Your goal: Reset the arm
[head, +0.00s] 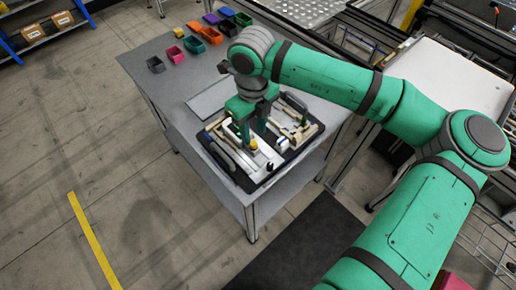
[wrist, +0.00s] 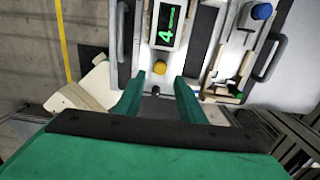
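My green arm reaches from the right side of the head view over a grey table. My gripper (head: 246,134) points down above a dark-rimmed pallet fixture (head: 222,160) at the table's near end. In the wrist view, my gripper's two green fingers (wrist: 161,82) stand apart with nothing between them. Beyond the fingertips are a yellow knob (wrist: 160,68) and a small panel with a green figure 4 (wrist: 167,36). A blue knob (wrist: 262,11) is at the upper right of the wrist view. Whether the fingers touch the fixture cannot be told.
Several small coloured bins (head: 194,44) stand at the table's far end. A flat grey plate (head: 208,98) lies behind the fixture. A white-topped table (head: 447,85) stands to the right. Open floor with a yellow line (head: 92,238) is at left.

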